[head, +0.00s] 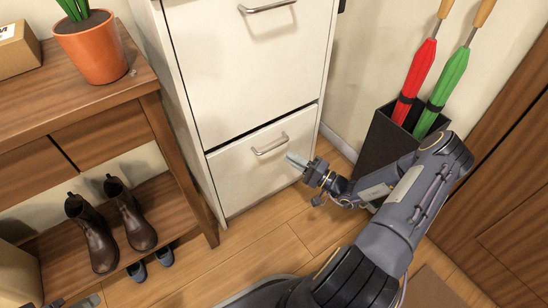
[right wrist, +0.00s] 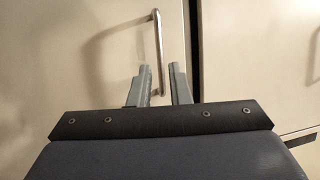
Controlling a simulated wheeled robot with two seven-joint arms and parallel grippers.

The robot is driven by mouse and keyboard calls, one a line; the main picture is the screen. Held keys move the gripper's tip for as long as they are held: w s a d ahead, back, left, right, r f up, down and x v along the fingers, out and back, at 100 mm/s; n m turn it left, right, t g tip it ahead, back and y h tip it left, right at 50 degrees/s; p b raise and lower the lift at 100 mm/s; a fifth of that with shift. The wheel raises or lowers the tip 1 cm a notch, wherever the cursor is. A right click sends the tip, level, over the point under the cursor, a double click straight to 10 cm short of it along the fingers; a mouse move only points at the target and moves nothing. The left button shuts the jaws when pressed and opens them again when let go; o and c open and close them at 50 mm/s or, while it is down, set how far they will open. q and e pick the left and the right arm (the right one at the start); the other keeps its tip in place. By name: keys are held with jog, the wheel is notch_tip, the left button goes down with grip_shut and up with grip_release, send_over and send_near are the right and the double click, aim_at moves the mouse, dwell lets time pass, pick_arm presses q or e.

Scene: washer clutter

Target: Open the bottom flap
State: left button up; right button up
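The bottom flap (head: 245,178) of the white cabinet is closed, below a larger upper flap. Its metal bar handle (head: 270,145) sits near its top edge and also shows in the right wrist view (right wrist: 158,45). My right gripper (head: 296,161) is at the right end of this handle. In the right wrist view its two fingers (right wrist: 160,85) are apart, with the handle's near end showing between them; I cannot tell whether they touch it. Part of what looks like my left gripper (head: 75,302) shows at the bottom left edge, away from the cabinet; its fingers are unclear.
The upper flap (head: 245,65) has its own handle (head: 267,6). A wooden shelf (head: 75,103) with a potted plant (head: 90,45) and brown boots (head: 97,237) stands left. A dark umbrella stand (head: 378,145) with red and green umbrellas is right.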

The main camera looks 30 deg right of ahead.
aim_at(274, 147)
jog(key=b+x, duration=0.2)
jog(key=x, duration=0.5)
jog(key=shift+w, duration=0.25)
grip_shut()
